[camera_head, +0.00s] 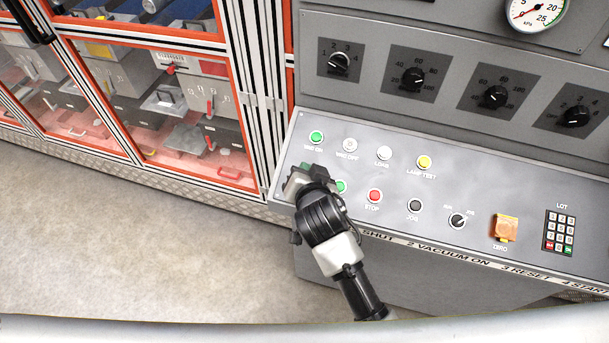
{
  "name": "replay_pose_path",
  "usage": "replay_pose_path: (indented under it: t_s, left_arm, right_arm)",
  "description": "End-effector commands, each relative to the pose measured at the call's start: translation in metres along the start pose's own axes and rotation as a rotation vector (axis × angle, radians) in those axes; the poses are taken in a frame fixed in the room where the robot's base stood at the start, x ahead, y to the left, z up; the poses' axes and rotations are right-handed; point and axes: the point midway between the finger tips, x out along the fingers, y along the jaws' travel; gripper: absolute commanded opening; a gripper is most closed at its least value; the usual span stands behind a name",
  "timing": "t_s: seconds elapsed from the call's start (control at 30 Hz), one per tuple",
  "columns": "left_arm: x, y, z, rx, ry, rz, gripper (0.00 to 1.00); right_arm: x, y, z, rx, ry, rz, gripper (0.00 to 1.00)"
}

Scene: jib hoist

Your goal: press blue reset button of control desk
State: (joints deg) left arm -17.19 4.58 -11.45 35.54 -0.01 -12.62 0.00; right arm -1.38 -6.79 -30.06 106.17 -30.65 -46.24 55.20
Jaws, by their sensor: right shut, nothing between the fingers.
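The control desk (455,190) is a grey sloped panel with two rows of buttons in the head view. My right gripper (303,178) is over the left end of its lower row. It is shut with nothing held, and its wrist and body cover that part of the panel. I see no blue button; the spot under the gripper is hidden. I cannot tell whether the gripper touches the panel. A green button (341,186) shows just right of the gripper, and a red STOP button (374,195) is further right. My left gripper is not in view.
The upper row has a green button (316,137), two pale ones and a yellow LAMP TEST button (424,161). A black JOG button (415,205), an orange ZERO cover (505,228) and a keypad (559,232) lie to the right. An orange-framed glazed enclosure (150,45) stands left.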

Motion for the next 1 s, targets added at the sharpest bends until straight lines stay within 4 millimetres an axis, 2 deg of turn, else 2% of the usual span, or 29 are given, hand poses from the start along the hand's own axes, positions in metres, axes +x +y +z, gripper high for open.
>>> replay_pose_path:
  t_s: [1.0]
  left_arm:
    - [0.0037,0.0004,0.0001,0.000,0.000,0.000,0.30]
  right_arm:
    - [0.0059,0.0046,0.0045,0.001,-0.001,0.001,0.00]
